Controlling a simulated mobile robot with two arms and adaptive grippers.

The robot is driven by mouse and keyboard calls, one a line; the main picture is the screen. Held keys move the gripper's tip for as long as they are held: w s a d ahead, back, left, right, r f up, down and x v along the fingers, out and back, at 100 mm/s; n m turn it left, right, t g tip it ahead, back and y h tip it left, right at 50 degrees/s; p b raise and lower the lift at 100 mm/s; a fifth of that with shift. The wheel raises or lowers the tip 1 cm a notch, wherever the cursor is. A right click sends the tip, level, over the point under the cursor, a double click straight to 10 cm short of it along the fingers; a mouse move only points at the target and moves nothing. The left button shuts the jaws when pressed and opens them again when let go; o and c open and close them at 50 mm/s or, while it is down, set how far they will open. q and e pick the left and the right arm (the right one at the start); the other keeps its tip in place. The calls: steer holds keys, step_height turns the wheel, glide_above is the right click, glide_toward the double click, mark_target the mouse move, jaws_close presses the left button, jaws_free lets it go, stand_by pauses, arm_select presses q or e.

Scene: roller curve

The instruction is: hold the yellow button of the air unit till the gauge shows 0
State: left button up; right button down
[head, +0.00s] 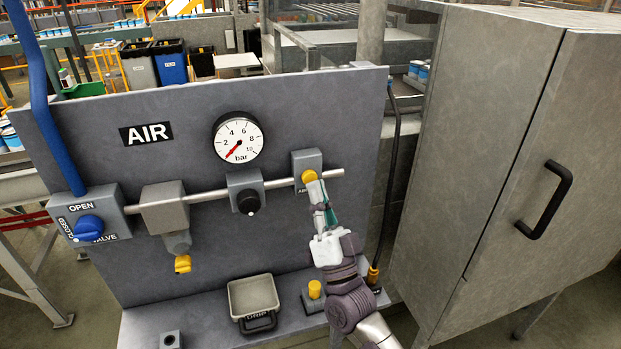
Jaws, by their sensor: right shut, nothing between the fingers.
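The air unit is a grey panel (110,190) marked AIR, with a pipe across it. Its round white gauge (239,139) has a red needle pointing to the lower left, below the 2, at or very near the 0 end. The yellow button (308,175) sits at the lower front of a grey box (305,158) at the pipe's right end. My right gripper (315,187) is shut and empty, its fingertips at the button and partly covering it. They look to be touching it; how far it is pressed I cannot tell. My left gripper is out of view.
A blue valve knob (88,228) is at the left, a black knob (248,202) mid-pipe. A grey tray (253,296) and a yellow-topped post (315,289) stand on the lower ledge. A black hose (392,170) and a large grey cabinet (500,130) are at the right.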

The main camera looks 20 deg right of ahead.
steer(key=s+p, duration=0.1)
steer(key=s, duration=0.4)
steer(key=shift+d, duration=0.1)
stand_by(0.3)
